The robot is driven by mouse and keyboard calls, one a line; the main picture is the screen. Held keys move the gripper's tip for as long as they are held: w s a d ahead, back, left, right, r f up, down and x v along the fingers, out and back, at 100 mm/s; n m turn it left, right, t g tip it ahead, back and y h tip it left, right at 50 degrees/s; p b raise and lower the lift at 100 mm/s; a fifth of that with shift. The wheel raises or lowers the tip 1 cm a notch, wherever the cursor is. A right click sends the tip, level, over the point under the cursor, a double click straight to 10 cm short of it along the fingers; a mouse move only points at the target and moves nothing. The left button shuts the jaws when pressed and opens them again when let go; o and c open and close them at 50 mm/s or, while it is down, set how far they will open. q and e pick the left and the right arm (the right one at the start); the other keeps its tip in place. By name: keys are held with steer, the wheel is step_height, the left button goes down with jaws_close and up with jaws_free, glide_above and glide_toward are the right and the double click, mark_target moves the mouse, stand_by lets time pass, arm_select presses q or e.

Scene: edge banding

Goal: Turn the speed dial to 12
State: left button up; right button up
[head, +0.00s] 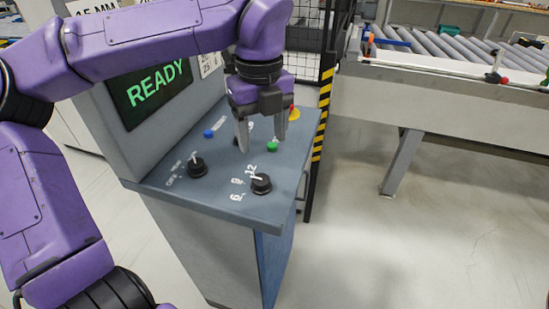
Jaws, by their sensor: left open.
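The speed dial (261,185) is a black knob with a white pointer mark, near the front right of the grey sloping panel. White numbers stand to its left and above it, with 12 at the top. The pointer lies on the upper left side of the knob; I cannot tell exactly which number it meets. My left gripper (261,146) is open and empty, fingers pointing down, above and behind the speed dial and apart from it. It hides part of the panel's back. My right gripper is not in view.
A second black knob (197,168) with OFF lettering sits left of the dial. The READY screen (150,91) rises behind. Open floor lies right.

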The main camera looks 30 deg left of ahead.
arm_select(q)
glide_above(261, 179)
steer(key=f, duration=0.4)
steer(key=shift+s+f, duration=0.25)
steer(key=shift+f, duration=0.1)
steer(key=f, duration=0.4)
steer(key=shift+w+a+f+p, duration=0.1)
steer(key=shift+w+f+p, duration=0.2)
steer(key=shift+w+p, duration=0.05)
steer(key=shift+f, duration=0.25)
steer(key=shift+s, duration=0.15)
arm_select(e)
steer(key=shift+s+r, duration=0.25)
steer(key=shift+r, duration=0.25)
arm_select(q)
steer(key=c, duration=1.1)
steer(key=shift+o, duration=0.2)
